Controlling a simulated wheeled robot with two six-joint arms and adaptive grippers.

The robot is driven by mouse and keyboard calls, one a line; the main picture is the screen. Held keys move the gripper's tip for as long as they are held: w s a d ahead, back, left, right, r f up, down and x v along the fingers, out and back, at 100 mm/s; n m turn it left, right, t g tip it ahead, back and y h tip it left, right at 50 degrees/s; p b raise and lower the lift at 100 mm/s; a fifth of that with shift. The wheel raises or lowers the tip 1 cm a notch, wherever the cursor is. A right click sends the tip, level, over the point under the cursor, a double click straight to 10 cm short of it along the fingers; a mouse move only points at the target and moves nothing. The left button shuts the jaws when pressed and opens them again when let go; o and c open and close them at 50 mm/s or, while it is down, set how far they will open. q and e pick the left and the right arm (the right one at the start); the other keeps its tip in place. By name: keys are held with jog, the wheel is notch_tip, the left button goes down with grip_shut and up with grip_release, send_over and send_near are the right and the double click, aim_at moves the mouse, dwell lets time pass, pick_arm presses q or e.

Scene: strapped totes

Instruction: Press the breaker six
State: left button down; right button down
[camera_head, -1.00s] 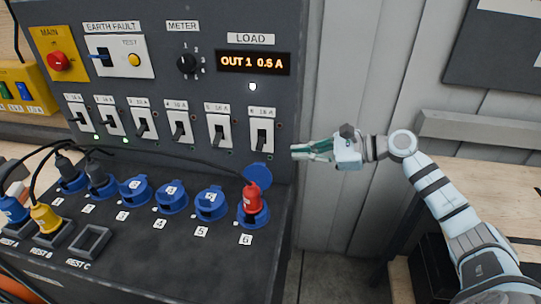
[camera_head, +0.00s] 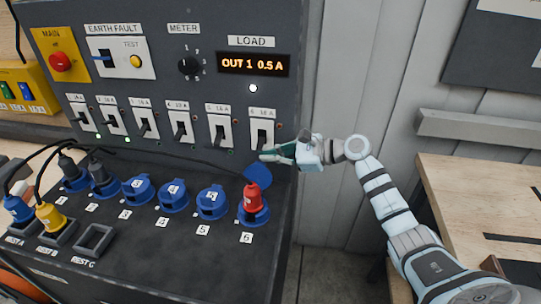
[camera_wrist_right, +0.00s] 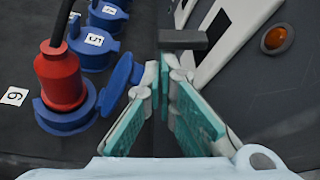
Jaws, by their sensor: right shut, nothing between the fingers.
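Breaker six (camera_head: 262,127) is the rightmost switch in the row on the dark panel, a white plate with a black lever. In the right wrist view its white plate (camera_wrist_right: 222,38) and dark lever (camera_wrist_right: 183,40) show close beyond the fingertips. My right gripper (camera_head: 266,156) is shut and empty, just below the lever at the panel's right side. It also fills the lower middle of the right wrist view (camera_wrist_right: 165,68). I cannot tell whether its tips touch the lever. My left gripper is not in view.
A red plug (camera_head: 252,197) stands in blue socket six (camera_head: 253,216), its lid raised close below my gripper. Several other breakers line the panel, with green lights under the first two. The load display (camera_head: 253,64) reads OUT 1 0.5 A. A wooden table (camera_head: 470,190) stands right.

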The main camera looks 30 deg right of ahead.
jog(key=shift+s+a+r, duration=0.1)
jog(key=shift+s+r, duration=0.05)
jog(key=shift+r, duration=0.1)
dwell(0.5)
jog(key=m, duration=0.1)
jog(key=r+m+g+y, duration=0.1)
jog(key=m+g+p, duration=0.1)
jog(key=m, duration=0.1)
jog(key=shift+s+a+r, duration=0.2)
jog(key=shift+s+a, duration=0.15)
jog(key=shift+s, duration=0.05)
